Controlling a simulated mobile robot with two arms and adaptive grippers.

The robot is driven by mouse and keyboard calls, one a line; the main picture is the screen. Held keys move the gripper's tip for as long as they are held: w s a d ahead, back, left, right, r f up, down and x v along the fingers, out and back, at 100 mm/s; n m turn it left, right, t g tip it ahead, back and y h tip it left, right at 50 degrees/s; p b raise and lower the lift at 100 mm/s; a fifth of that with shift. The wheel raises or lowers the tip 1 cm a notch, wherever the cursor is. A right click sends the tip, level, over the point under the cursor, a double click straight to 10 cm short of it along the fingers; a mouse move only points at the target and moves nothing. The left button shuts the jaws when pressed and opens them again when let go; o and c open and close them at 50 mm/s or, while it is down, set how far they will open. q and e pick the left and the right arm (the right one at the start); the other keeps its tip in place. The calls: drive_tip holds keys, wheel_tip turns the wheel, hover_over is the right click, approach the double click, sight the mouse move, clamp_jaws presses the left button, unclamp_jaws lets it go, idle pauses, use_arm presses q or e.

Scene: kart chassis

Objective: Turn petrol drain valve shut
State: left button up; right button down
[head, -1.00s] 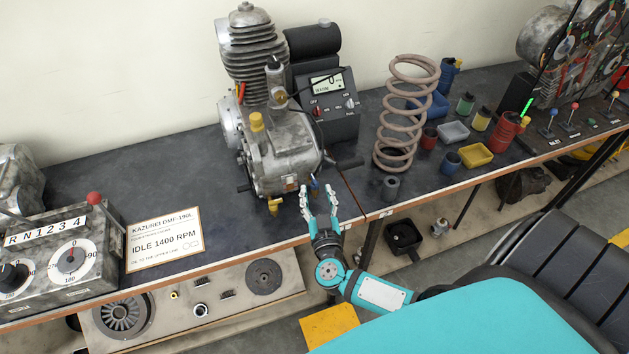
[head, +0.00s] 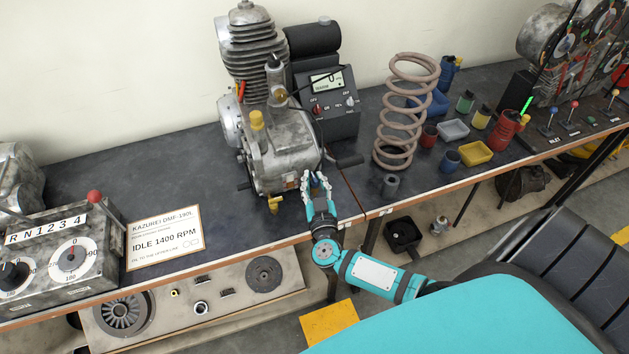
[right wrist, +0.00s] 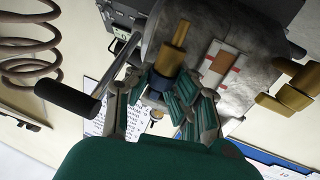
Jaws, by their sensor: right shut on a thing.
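The engine (head: 285,160) stands on the dark bench, with its lower front edge facing me. A small valve with a brass stem and a blue part (right wrist: 172,50) sits low on the engine's right front in the head view. My right gripper (head: 314,181) is shut on this valve; its fingers also flank the blue part in the right wrist view (right wrist: 162,92). A second brass tap (head: 275,205) hangs at the engine's front left; it shows at the right of the wrist view (right wrist: 290,90). The fingers partly hide the held valve. My left gripper is out of view.
A black pedal-like lever (head: 348,160) juts from the engine close to the right of my gripper.

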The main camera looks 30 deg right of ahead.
drive_tip(key=shift+d+n+t+y+p, duration=0.1)
drive_tip(key=shift+n+t+y+p, duration=0.4)
drive_tip(key=shift+y, duration=0.5)
drive_tip(key=shift+f+n+y, duration=0.1)
drive_tip(key=shift+n+y, duration=0.5)
drive_tip(key=shift+y, duration=0.2)
drive_tip(key=n+y, duration=0.1)
drive_tip(key=y+b, duration=0.1)
drive_tip(key=shift+f+n+t+y, duration=0.2)
drive_tip(key=shift+n+t+y, duration=0.1)
drive_tip(key=shift+n+y, duration=0.1)
drive_tip(key=n+g+y+b, duration=0.1)
drive_tip(key=n+y+b, duration=0.1)
drive_tip(key=b, duration=0.4)
drive_tip(key=n+g+y+b, duration=0.1)
drive_tip(key=n+y+b, duration=0.2)
drive_tip(key=y+b, duration=0.2)
drive_tip(key=n+y+b, duration=0.2)
drive_tip(key=y+b, duration=0.1)
drive_tip(key=b, duration=0.3)
drive_tip(key=shift+w+g+y+b, duration=0.1)
drive_tip(key=shift+g+y+b, duration=0.3)
drive_tip(key=shift+r+n+g+y+b, duration=0.3)
drive_tip(key=shift+n+y+b, duration=0.2)
drive_tip(key=shift+b, duration=0.45)
drive_tip(key=c, duration=1.2)
unclamp_jaws()
drive_tip(key=shift+s+d, duration=0.1)
drive_tip(key=shift+s, duration=0.1)
drive_tip(key=shift+o, duration=0.3)
